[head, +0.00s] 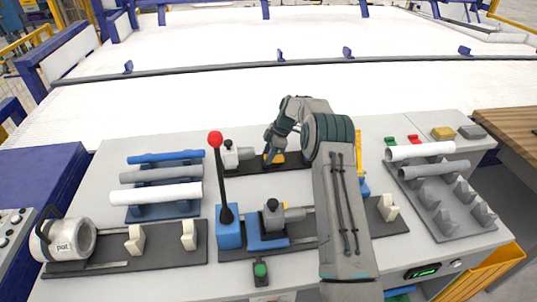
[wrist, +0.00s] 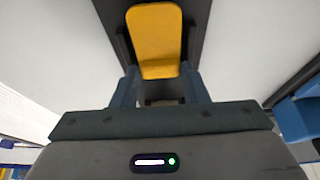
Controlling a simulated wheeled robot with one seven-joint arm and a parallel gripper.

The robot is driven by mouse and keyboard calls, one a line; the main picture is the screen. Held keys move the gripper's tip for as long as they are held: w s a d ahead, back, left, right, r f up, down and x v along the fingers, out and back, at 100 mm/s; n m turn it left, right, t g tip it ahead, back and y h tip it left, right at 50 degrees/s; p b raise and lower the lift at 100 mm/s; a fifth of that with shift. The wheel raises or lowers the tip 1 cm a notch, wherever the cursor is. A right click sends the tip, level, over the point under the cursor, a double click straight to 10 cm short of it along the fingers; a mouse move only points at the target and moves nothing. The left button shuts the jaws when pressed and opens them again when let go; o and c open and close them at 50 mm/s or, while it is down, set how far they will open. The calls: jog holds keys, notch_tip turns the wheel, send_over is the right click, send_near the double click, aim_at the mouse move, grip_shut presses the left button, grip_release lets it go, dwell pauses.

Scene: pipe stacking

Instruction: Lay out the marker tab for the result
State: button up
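A yellow piece (head: 279,158) is at my fingertips there. In the wrist view the yellow piece (wrist: 155,40) shows just beyond and between my two fingers (wrist: 161,85). The fingers stand apart, close to its sides. I cannot tell whether they press on it.
A red-knobbed lever (head: 215,140) stands upright left of my arm. Blue, grey and white pipes lie on a left rack (head: 152,213). White and grey pipes lie on the right rack (head: 440,226).

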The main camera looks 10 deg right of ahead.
aim_at(282, 158)
jog(key=o, duration=0.4)
jog(key=shift+o, duration=0.2)
jog(key=shift+w+f, duration=0.1)
jog(key=shift+s, duration=0.2)
jog(key=shift+w+d+r, duration=0.1)
jog(key=shift+d+r, duration=0.05)
jog(key=shift+r, duration=0.2)
jog(key=b+v, duration=0.1)
jog(key=v, duration=1.2)
jog(key=shift+r+b, duration=0.15)
jog(key=shift+b, duration=0.15)
